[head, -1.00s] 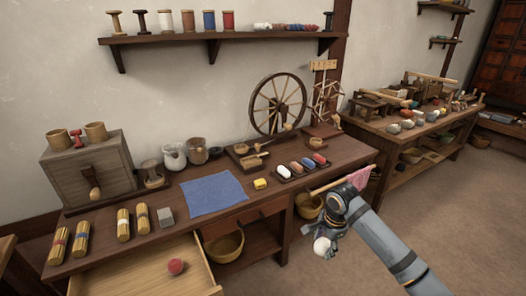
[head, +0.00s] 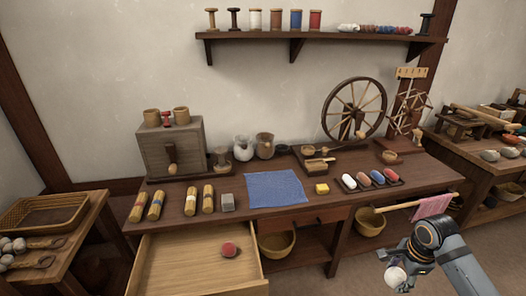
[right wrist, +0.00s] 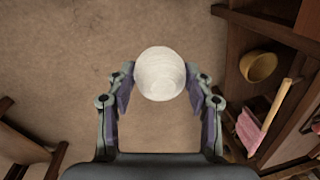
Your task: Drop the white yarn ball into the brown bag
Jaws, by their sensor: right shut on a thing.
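The white yarn ball (right wrist: 160,73) is held between the fingertips of my right gripper (right wrist: 160,85), which is shut on it above the floor. In the head view the white yarn ball (head: 395,277) shows at the lower right, below my right gripper (head: 397,268), in front of the workbench. No brown bag can be made out in either view. My left gripper is not in view.
The workbench (head: 290,222) has an open drawer (head: 190,265) with a red round thing inside. A side table (head: 75,230) with a basket stands at the left. Floor below the ball is clear.

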